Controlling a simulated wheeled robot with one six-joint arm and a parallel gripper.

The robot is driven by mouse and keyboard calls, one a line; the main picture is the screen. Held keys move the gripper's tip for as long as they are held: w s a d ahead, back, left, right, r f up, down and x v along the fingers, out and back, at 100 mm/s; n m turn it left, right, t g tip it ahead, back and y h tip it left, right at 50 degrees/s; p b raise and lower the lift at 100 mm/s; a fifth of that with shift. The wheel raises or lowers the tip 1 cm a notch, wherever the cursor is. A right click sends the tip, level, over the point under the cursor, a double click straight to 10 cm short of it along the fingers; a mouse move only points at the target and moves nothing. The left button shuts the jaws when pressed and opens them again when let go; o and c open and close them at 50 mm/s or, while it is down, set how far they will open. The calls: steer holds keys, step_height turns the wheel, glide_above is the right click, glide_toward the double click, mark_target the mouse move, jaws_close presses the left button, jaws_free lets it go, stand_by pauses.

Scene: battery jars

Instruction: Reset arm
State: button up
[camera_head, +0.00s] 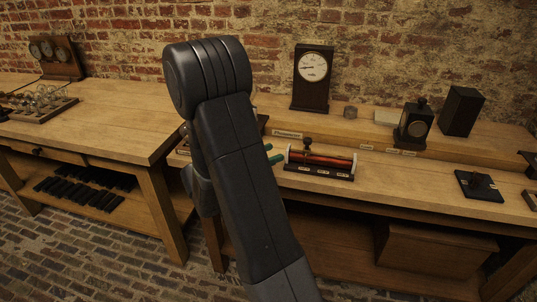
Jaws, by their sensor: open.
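My arm rises from the bottom centre of the head view, bends at a high elbow and folds down behind itself. Most of my gripper (271,153) is hidden behind the arm's dark link.
The right bench (400,175) has a raised back shelf with a dial instrument (313,67), a black box (461,111) and a dark cased instrument (414,124). A black key-like device (479,185) sits at right. The left bench (100,115) holds a jar tray (62,112).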

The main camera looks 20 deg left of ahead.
mark_target(305, 142)
steer(key=shift+w+d, duration=0.1)
steer(key=x, duration=1.3)
steer(key=shift+w+d, duration=0.2)
